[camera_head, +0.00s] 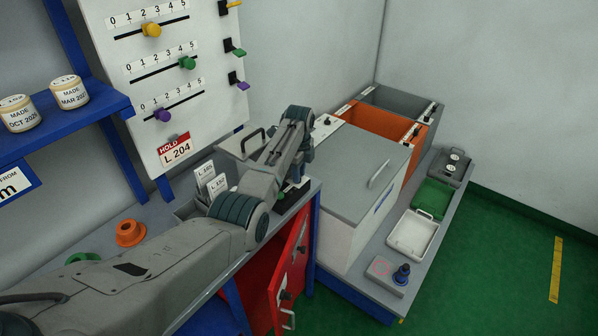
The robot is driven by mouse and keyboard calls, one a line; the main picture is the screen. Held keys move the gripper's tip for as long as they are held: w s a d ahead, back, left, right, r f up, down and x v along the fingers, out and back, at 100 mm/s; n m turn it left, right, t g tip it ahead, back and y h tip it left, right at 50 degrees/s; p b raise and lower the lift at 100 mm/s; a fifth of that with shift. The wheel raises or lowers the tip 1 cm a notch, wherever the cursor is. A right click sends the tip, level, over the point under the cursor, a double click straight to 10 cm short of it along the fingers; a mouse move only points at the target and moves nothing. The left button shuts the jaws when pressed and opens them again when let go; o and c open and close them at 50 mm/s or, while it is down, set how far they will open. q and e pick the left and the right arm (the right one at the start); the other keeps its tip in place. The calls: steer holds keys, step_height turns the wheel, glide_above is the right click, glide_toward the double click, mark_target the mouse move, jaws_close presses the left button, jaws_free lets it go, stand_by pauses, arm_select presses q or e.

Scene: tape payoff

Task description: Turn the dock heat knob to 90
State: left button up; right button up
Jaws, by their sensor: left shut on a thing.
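My left arm comes in from the lower left, bends up over the bench and then down at the wrist. My left gripper (292,188) points down at the bench's right end, beside the red cabinet door, and is mostly hidden behind my own wrist and forearm. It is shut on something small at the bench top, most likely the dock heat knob. The knob's pointer and scale cannot be read here. My right gripper is not in view.
A white panel (120,75) carries yellow (152,30), green (187,63) and purple (162,115) sliders. An orange ring piece (130,233) lies on the bench. A red door (292,262) hangs open below. A grey-lidded box (355,160) and trays (413,234) stand right.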

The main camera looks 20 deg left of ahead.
arm_select(q)
steer(key=shift+n, duration=0.3)
steer(key=n+p, duration=0.1)
steer(key=n, duration=0.2)
steer(key=shift+w+r+p, duration=0.1)
steer(key=shift+p, duration=0.25)
steer(key=shift+w+n+p, duration=0.15)
steer(key=shift+n+p, duration=0.3)
steer(key=shift+n, duration=2.05)
steer(key=o, duration=1)
steer(key=shift+r, duration=0.1)
